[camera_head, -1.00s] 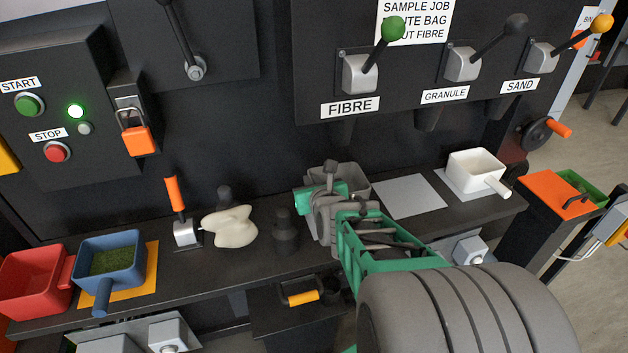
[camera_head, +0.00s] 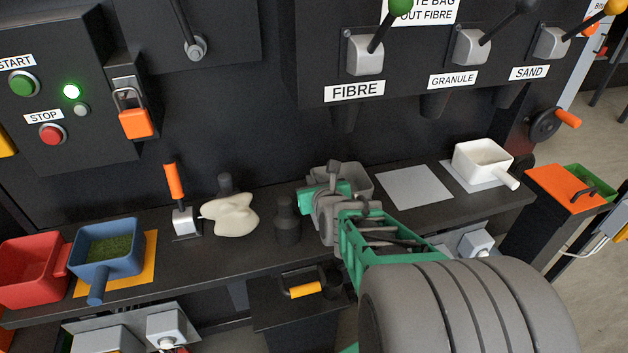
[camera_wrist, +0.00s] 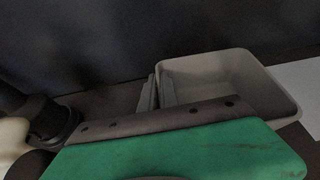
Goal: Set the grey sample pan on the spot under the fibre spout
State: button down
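The grey sample pan (camera_head: 357,174) is an open box below the fibre spout (camera_head: 346,118), by the back panel. My gripper (camera_head: 328,180) is at the pan's near left side in the head view. In the wrist view its grey fingers (camera_wrist: 157,93) are close together at the left wall of the pan (camera_wrist: 232,75), and it looks shut on the pan. The exact grip is partly hidden by the green gripper body. The pan looks about level; I cannot tell whether it touches the bench. The spot beneath it is hidden.
A bare grey mat (camera_head: 414,187) lies right of the pan, then a white pan (camera_head: 482,160). A dark bottle-like object (camera_head: 287,222) stands close left of my gripper.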

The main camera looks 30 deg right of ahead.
jog(key=shift+f, duration=0.35)
dwell(0.3)
jog(key=c, duration=1.2)
grip_release()
jog(key=shift+c, duration=0.2)
jog(key=shift+s+r, duration=0.15)
jog(key=p+v, duration=0.2)
jog(key=v, duration=0.1)
jog(key=p+v, duration=0.3)
jog(key=shift+s+r, duration=0.15)
jog(key=shift+r, duration=0.2)
jog(key=shift+s+a, duration=0.2)
jog(key=shift+s, duration=0.15)
jog(key=shift+s+a+f, duration=0.1)
jog(key=shift+s+f, duration=0.1)
